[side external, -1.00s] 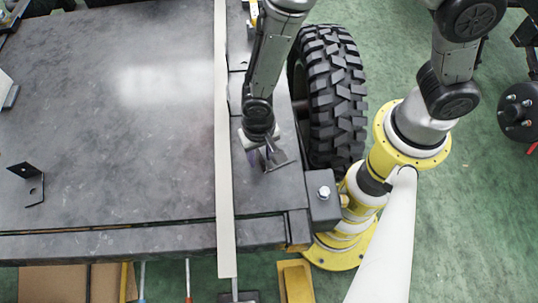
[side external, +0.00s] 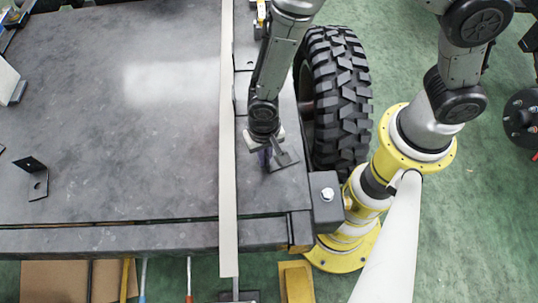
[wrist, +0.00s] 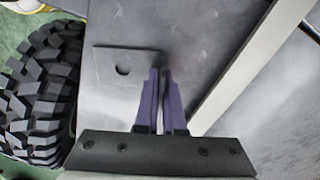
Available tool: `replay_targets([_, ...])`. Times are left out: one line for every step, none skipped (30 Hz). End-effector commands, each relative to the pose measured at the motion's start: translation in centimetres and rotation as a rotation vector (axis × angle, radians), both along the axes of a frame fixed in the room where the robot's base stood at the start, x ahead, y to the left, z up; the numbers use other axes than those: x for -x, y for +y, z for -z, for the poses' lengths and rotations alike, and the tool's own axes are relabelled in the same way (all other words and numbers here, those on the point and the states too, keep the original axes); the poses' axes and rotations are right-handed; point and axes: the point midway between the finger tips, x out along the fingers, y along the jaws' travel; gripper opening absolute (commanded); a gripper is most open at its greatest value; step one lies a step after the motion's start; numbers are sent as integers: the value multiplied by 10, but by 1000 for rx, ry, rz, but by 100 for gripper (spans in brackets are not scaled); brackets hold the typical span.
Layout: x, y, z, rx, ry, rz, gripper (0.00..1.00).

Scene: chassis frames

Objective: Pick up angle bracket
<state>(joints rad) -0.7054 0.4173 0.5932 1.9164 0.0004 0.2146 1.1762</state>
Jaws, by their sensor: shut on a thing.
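A dark angle bracket (side external: 285,160) is at my gripper, over the narrow strip of bench between the pale bar and the tire. In the wrist view its flat plate with one hole (wrist: 108,75) extends to the left of the fingers. My gripper (side external: 267,157) points down, with its purple fingers (wrist: 161,73) close together on the bracket's upright edge. The fingers hide part of that edge. I cannot tell whether the bracket touches the bench. A second dark angle bracket (side external: 38,183) stands on the bench at the far left, away from my gripper.
A long pale bar (side external: 228,140) runs along the grey bench (side external: 130,145), just left of my gripper; it also shows in the wrist view (wrist: 240,70). A black tire (side external: 338,100) stands close on the right. The bench's middle is clear.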

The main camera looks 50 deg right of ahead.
Motion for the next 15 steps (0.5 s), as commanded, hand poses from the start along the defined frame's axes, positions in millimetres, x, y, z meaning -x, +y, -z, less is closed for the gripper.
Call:
replay_targets([-1, 0, -2, -1, -2, 0, 0])
replay_targets([-1, 0, -3, -1, -2, 0, 0])
replay_targets([-1, 0, -4, -1, -2, 0, 0])
replay_targets([-1, 1, -6, -1, -2, 0, 0])
replay_targets([-1, 1, -8, -1, -2, 0, 0])
replay_targets([-1, 1, -12, -3, -4, 0, 0])
replay_targets([-1, 1, -16, -4, -4, 0, 0])
replay_targets([-1, 1, -20, -4, -4, 0, 0])
replay_targets([-2, 1, -27, -5, -6, 0, 0])
replay_targets([-2, 1, -34, -5, -6, 0, 0])
replay_targets([2, -2, -38, -4, -4, 0, 0])
replay_targets([7, -6, -45, -4, -4, 0, 0])
replay_targets([11, -9, -51, -4, -4, 0, 0])
replay_targets([15, -13, -56, -4, -4, 0, 0])
replay_targets([20, -17, -65, -4, -5, 0, 0])
